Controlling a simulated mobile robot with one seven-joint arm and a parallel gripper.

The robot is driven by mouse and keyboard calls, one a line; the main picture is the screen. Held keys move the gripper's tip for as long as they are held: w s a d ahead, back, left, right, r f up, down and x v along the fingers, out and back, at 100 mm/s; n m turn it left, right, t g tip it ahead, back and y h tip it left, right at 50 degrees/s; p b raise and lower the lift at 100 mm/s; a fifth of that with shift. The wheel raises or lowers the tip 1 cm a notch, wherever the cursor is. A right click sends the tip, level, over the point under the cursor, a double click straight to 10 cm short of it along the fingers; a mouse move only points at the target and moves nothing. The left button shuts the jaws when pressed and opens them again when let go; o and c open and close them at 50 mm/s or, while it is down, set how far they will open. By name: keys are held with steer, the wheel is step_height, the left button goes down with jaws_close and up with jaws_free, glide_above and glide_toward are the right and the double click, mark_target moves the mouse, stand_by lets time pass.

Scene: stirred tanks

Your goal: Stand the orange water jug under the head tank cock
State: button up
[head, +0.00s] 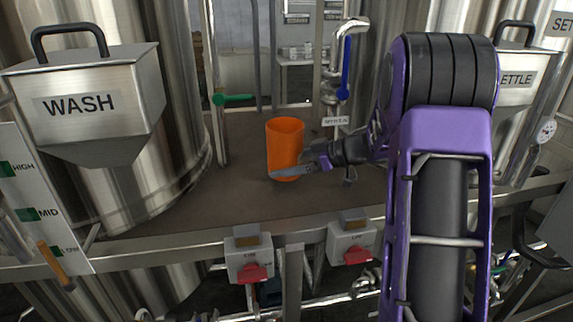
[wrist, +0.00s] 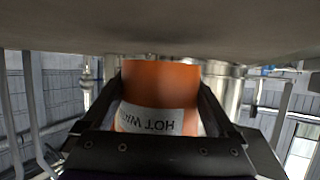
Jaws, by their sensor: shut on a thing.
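The orange water jug (head: 284,140) is upright over the brown deck, near its middle; I cannot tell whether its base touches. My gripper (head: 300,171) reaches in from the right and is shut on the jug's lower part. In the wrist view, the jug (wrist: 160,82) sits between both fingers of the gripper (wrist: 162,95), its white label with "HOT" upside down. A bent steel pipe with a blue-handled cock (head: 346,68) stands behind and right of the jug, with a small tag below it. The tag's text is too small to read, so I cannot tell which tank it serves.
A green-handled valve (head: 232,98) is on a pipe left of the jug. A steel WASH box (head: 85,105) and a tank flank the deck (head: 225,195) on the left. Two red-switch boxes (head: 250,262) hang at the front edge. The deck left of the jug is clear.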

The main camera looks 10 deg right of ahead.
steer(key=shift+f, duration=0.55)
steer(key=o, duration=1.1)
steer(key=shift+r, duration=0.3)
steer(key=v, duration=0.5)
steer(key=p+v, duration=0.1)
steer(key=v, duration=0.1)
steer(key=shift+s+d+r, duration=0.1)
steer(key=shift+d+r, duration=0.15)
steer(key=shift+r, duration=0.2)
steer(key=shift+s+d+r, duration=0.1)
steer(key=shift+r, duration=0.05)
